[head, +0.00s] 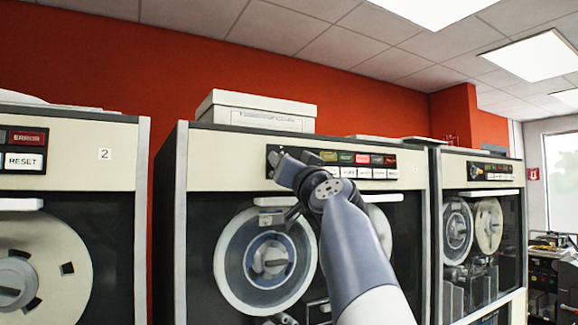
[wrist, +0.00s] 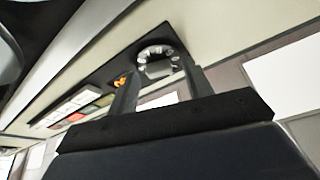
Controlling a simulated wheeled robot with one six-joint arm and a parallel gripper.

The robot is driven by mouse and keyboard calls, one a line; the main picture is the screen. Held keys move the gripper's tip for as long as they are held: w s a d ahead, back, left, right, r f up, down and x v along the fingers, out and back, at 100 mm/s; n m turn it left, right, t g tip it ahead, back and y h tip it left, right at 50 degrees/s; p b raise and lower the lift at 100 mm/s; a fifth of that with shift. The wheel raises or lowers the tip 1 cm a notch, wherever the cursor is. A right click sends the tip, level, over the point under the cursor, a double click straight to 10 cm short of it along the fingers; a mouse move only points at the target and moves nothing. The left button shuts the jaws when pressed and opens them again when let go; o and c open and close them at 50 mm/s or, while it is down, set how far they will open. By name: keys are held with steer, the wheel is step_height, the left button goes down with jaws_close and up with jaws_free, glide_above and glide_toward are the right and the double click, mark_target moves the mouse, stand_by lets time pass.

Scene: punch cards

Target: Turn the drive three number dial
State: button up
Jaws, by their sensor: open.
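The number dial (wrist: 158,60) is a round dark knob with a pale scalloped rim, at the end of a black control panel in the wrist view. My gripper (wrist: 160,68) is open, its two grey fingers reaching up toward the dial, one on each side of it. I cannot tell whether they touch it. In the head view my gripper (head: 284,172) is at the left end of the middle drive's panel (head: 402,160) and hides the dial there. An orange mark (wrist: 122,80) shows beside the dial in the wrist view. I cannot read a drive number on the middle cabinet.
The left drive carries a "2" label (head: 105,154) and a RESET button (head: 24,162). Lit buttons (head: 362,172) line the middle panel. A white box (head: 256,112) sits on top of the middle drive. Tape reels (head: 268,260) lie below my gripper. Another drive (head: 482,225) stands at right.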

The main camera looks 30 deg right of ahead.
steer(key=d+b+v, duration=0.1)
steer(key=b+v, duration=0.5)
steer(key=v, duration=0.4)
steer(key=shift+s+a+f, duration=0.15)
steer(key=shift+s+a, duration=0.2)
steer(key=shift+a, duration=0.2)
steer(key=p+x, duration=0.5)
steer(key=x, duration=0.5)
steer(key=shift+w+n+p, duration=0.3)
steer(key=shift+w+p, duration=0.05)
steer(key=shift+r, duration=0.2)
